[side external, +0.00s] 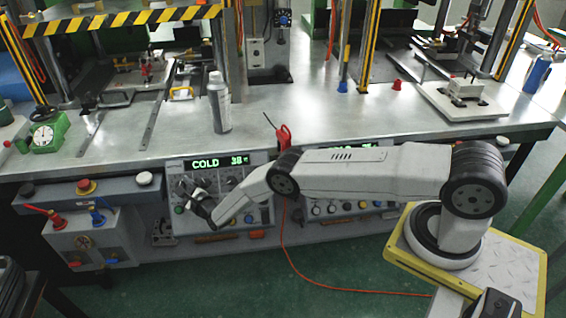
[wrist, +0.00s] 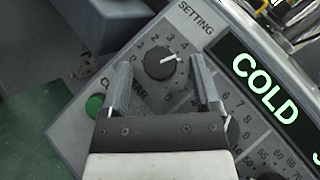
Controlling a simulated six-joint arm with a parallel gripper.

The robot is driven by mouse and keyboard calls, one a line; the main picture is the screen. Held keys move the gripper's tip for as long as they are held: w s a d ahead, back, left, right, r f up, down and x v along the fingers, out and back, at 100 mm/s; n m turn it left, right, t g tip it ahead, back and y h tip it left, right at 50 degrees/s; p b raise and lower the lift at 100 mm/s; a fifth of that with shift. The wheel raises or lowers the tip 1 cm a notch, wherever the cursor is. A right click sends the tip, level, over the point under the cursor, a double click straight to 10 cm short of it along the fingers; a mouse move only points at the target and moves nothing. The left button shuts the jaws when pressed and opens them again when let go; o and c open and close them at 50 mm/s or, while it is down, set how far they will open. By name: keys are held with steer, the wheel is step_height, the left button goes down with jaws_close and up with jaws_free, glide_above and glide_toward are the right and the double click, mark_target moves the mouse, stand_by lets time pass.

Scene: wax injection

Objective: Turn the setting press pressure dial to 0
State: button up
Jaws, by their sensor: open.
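The setting press pressure dial is a dark round knob (wrist: 160,63) on the grey panel below the word SETTING, in the wrist view. Its white mark points up and right, near the 4 on the printed scale. My gripper (wrist: 162,70) is open, with one finger to the left and one to the right of the knob. I cannot tell whether either finger touches it. In the side external view my gripper (side external: 203,208) is at the left control panel, and it partly hides the knobs there.
A green display (side external: 220,162) reading COLD is above the knobs. A green button (wrist: 94,105) is left of my gripper. A grey spray can (side external: 219,103) and a red clip-like object (side external: 284,137) are on the metal bench (side external: 300,115). An orange cable (side external: 300,272) lies on the floor.

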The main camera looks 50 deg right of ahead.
jaws_close()
steer(key=shift+r+y, duration=0.1)
steer(key=shift+y, duration=0.2)
steer(key=shift+d+n+g+y, duration=0.1)
steer(key=shift+n+g+y, duration=0.3)
steer(key=shift+n, duration=0.5)
jaws_free()
